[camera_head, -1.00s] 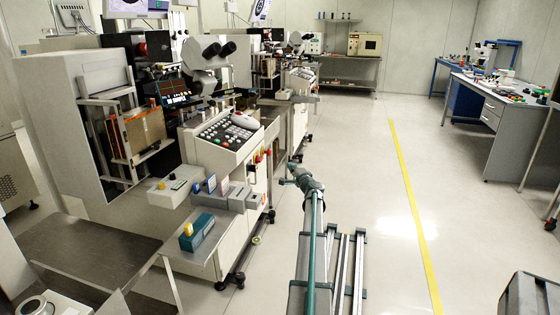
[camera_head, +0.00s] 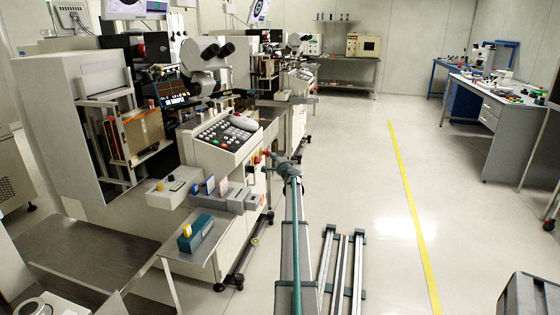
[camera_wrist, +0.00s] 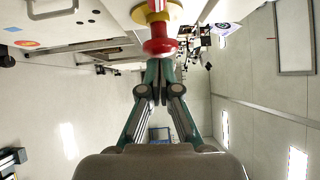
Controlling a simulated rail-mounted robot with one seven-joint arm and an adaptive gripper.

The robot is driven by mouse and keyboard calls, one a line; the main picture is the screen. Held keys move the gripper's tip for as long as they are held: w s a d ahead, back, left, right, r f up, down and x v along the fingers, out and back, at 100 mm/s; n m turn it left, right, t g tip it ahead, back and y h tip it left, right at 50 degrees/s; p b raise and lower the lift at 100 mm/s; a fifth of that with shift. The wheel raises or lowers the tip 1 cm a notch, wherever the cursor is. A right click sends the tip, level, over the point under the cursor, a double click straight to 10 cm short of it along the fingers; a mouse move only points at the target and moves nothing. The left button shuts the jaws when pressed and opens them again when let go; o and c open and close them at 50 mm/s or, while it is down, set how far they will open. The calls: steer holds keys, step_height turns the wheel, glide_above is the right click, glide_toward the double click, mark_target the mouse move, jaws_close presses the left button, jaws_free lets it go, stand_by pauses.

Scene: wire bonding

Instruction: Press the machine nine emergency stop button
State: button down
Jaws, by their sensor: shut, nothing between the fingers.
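A red mushroom-shaped emergency stop button (camera_wrist: 160,46) with a yellow collar (camera_wrist: 146,17) shows at the top middle of the wrist view. It sits on a pale machine panel. My gripper (camera_wrist: 159,72) is shut and empty, with its fingertips right by the red button head. I cannot tell whether they touch it. In the head view my gripper (camera_head: 270,158) is small, at the right side of the nearest white machine (camera_head: 222,160), by small red and yellow parts on its front. No machine number is readable.
A small shelf with a teal box (camera_head: 196,234) and grey devices juts from the machine's front. More machines stand behind it. A workbench (camera_head: 500,105) stands at the far right.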

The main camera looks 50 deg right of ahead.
steer(key=shift+w, duration=0.15)
steer(key=shift+w+a+b, duration=0.35)
steer(key=shift+w+b, duration=0.5)
steer(key=shift+b, duration=0.25)
steer(key=s+d+b+v, duration=0.1)
steer(key=d+v, duration=0.1)
steer(key=v, duration=1.1)
steer(key=shift+s+d, duration=0.3)
